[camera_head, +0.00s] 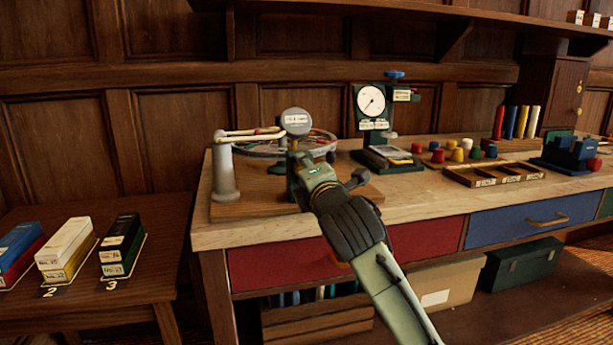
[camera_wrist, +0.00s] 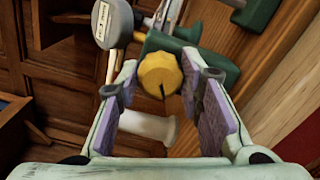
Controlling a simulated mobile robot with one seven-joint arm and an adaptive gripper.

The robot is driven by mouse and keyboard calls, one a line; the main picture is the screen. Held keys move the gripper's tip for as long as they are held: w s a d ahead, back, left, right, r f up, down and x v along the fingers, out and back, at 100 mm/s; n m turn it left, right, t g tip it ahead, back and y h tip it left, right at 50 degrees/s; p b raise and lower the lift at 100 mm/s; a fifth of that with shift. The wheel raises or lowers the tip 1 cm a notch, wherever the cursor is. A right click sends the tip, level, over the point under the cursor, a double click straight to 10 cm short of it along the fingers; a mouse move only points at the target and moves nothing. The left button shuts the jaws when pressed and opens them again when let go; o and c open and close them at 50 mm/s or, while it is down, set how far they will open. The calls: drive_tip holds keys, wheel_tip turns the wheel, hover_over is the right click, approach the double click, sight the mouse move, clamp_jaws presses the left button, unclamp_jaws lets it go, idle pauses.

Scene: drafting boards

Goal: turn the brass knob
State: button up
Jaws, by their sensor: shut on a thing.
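The brass knob (camera_wrist: 160,76) shows in the wrist view as a yellow, ridged round knob with a dark mark on its face. It sits on a green fixture (camera_wrist: 205,68). My gripper (camera_wrist: 158,70) has its two purple-padded fingers on either side of the knob and is shut on it. In the head view my gripper (camera_head: 300,165) reaches to the green stand at the left of the workbench (camera_head: 240,236). The knob is hidden there behind my gripper.
A grey labelled disc (camera_head: 297,122) stands just above my gripper, and a pale post (camera_head: 225,170) stands to its left. A spoked wheel (camera_head: 322,140) is behind. A dial gauge (camera_head: 371,101), coloured pegs (camera_head: 457,154) and a wooden tray (camera_head: 492,174) are to the right.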

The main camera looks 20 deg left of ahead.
drive_tip(key=shift+n, duration=0.9)
drive_tip(key=o, duration=1.2)
drive_tip(key=shift+c, duration=0.2)
drive_tip(key=v, duration=1.2)
